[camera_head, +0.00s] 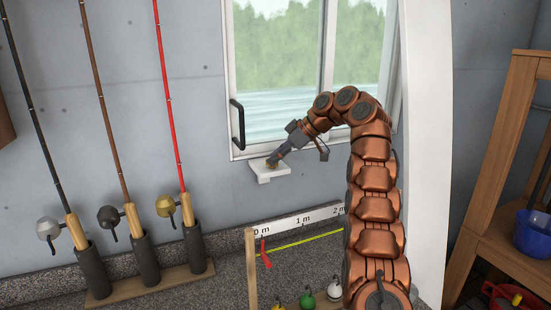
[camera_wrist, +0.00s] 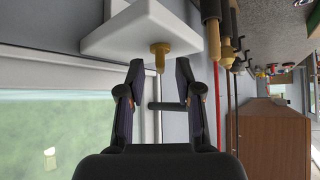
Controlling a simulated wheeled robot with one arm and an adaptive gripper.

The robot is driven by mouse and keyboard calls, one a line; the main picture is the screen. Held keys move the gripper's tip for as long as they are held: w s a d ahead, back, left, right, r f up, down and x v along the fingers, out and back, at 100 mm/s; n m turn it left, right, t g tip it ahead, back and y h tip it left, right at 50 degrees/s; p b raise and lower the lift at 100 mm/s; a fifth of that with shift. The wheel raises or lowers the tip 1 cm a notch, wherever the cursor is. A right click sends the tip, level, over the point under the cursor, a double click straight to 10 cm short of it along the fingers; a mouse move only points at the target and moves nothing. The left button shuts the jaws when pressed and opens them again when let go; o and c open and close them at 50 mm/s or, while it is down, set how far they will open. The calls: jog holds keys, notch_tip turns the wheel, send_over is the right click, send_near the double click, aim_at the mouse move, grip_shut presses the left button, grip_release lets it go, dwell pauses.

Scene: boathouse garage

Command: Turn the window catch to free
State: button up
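A white block (camera_head: 264,172) sticks out from the wall just under the window. A small brass knob (camera_head: 271,163) sits on it. In the wrist view the brass knob (camera_wrist: 160,50) stands out from the white block (camera_wrist: 145,28). My gripper (camera_wrist: 160,66) is open around the knob's end, with a gap on both sides and nothing gripped. In the head view my gripper (camera_head: 275,159) points down-left at the block. A black handle (camera_head: 237,124) is upright on the window's left frame. I cannot tell from its look whether the knob or the handle is the catch.
The window (camera_head: 300,75) is behind my arm. Three fishing rods stand at the left, the red rod (camera_head: 168,98) nearest the window. A measuring board (camera_head: 298,222) and several small floats are below. A wooden shelf (camera_head: 505,150) with a blue bucket (camera_head: 533,232) is at right.

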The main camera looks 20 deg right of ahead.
jog(key=shift+s+d+r, duration=0.15)
jog(key=shift+s+d, duration=0.45)
jog(key=shift+d, duration=0.3)
jog(key=s+d, duration=0.6)
jog(key=d, duration=0.2)
jog(key=shift+s, duration=0.15)
